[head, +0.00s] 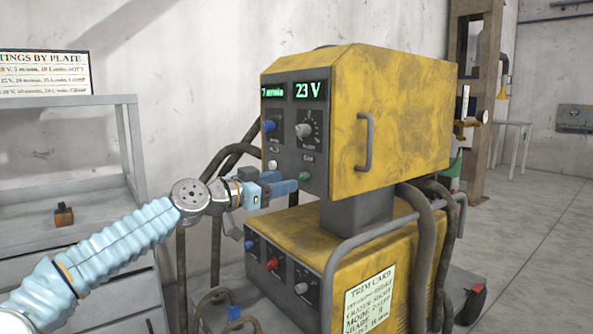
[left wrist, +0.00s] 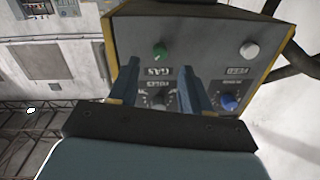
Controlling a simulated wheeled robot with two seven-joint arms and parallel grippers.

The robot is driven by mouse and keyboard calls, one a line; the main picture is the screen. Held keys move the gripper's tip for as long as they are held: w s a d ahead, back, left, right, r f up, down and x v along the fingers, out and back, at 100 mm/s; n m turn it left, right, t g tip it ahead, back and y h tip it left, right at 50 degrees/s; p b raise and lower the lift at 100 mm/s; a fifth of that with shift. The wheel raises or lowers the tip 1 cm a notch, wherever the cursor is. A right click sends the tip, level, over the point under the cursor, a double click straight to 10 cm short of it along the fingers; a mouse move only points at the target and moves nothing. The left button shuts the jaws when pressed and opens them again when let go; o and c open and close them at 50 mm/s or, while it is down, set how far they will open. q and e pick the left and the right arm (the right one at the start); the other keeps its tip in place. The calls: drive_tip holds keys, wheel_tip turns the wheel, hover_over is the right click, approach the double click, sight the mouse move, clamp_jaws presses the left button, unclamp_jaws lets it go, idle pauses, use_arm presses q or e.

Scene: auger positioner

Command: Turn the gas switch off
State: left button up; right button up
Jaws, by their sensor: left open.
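The gas switch (head: 305,177) is a small round green control low on the front panel of the yellow machine's upper box, under the label "Gas". It also shows in the left wrist view (left wrist: 159,52), just past the upside-down "GAS" label. My left gripper (head: 288,187) points at the panel just left of and slightly below the switch. In the left wrist view its two blue fingers (left wrist: 161,78) are apart with nothing between them, and the switch lies beyond their tips. I cannot tell how far the tips are from the panel. My right gripper is not in view.
A pale button (head: 272,165), a blue knob (head: 269,126) and a larger dial (head: 304,130) share the panel. The lower yellow unit (head: 300,240) has more knobs beneath my gripper. Cables hang behind the arm. A grey cabinet (head: 70,135) stands left.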

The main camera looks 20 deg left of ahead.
sight(301, 177)
use_arm(q)
drive_tip(key=p+x, duration=0.1)
drive_tip(key=x, duration=0.3)
drive_tip(key=shift+w+d+r, duration=0.1)
drive_tip(key=shift+d+r, duration=0.05)
drive_tip(key=shift+w+d+p, duration=0.3)
drive_tip(key=shift+w+p, duration=0.05)
drive_tip(key=shift+w, duration=0.15)
drive_tip(key=shift+f, duration=0.2)
clamp_jaws()
